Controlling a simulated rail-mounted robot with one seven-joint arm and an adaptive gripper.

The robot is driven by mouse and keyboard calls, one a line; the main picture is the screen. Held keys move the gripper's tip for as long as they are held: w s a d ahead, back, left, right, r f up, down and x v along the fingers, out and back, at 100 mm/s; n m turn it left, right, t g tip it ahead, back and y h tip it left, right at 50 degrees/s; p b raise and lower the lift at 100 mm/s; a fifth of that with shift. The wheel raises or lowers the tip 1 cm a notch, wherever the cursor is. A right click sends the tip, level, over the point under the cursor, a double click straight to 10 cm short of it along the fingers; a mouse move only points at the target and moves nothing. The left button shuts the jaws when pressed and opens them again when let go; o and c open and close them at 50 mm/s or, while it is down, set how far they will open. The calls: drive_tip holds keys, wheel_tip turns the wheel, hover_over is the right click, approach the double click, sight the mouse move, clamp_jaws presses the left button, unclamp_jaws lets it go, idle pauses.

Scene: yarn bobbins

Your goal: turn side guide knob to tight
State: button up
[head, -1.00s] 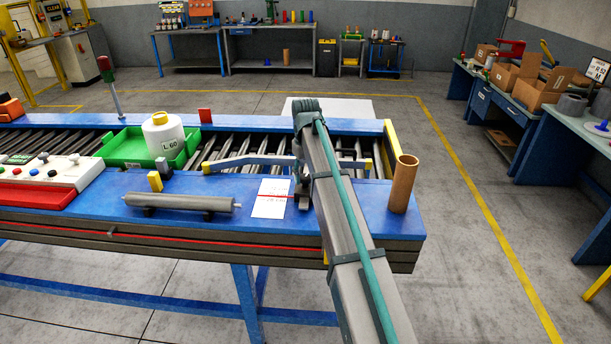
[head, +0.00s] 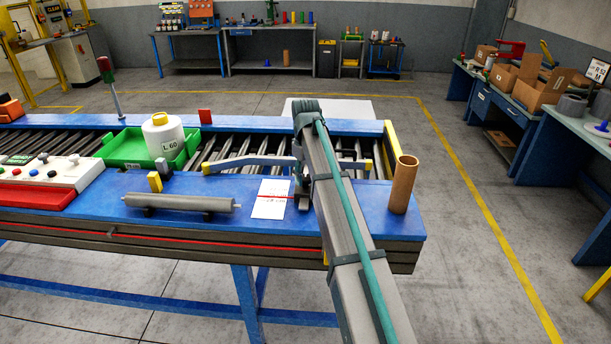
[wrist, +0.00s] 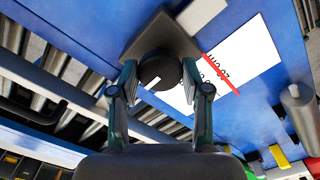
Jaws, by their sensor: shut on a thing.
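The side guide knob (wrist: 158,72) is a dark round knob with a white mark, seen from above in the wrist view. The mark points toward the lower left of that view. The knob sits on a grey block (wrist: 150,32), which also shows beside the paper in the head view (head: 303,202). My gripper (wrist: 160,76) is shut on the knob, with one finger on each side. In the head view my gripper (head: 300,178) points down at the conveyor's near edge, and my arm hides the knob. The grey-blue side guide (head: 245,161) runs across the rollers.
A white paper with a red line (head: 270,198) lies beside the block. A grey roller (head: 180,202) lies on the blue edge to the left. A cardboard tube (head: 403,185) stands on the right. A green tray (head: 118,151) holds a white jug (head: 164,136).

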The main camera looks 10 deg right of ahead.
sight(305, 177)
drive_tip(key=o, duration=1.1)
drive_tip(key=shift+o, duration=0.2)
wheel_tip(305, 177, up, 12)
